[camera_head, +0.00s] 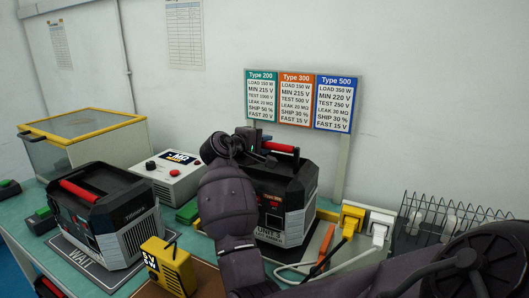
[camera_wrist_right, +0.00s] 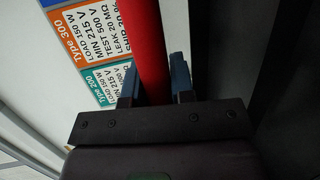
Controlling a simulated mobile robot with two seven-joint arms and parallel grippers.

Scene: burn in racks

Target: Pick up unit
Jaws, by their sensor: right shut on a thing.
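A black and grey unit (camera_head: 298,208) with a red top handle (camera_head: 282,147) stands at the middle of the bench; my right arm covers part of its front. My right gripper (camera_head: 262,151) is at that handle. In the right wrist view, the right gripper (camera_wrist_right: 156,84) has its blue-grey fingers on both sides of the red handle (camera_wrist_right: 151,40), shut on it. I cannot tell whether the unit is lifted. A second unit (camera_head: 105,215) with a red handle stands on the WAIT mat (camera_head: 80,262) at the left. My left gripper is not in view.
A yellow-rimmed clear box (camera_head: 85,140) and a white control box (camera_head: 166,178) stand behind. A yellow device (camera_head: 169,265) is at the front. Yellow and white plugs (camera_head: 352,217) and a wire rack (camera_head: 450,222) are at the right. Type signs (camera_head: 300,100) stand behind the unit.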

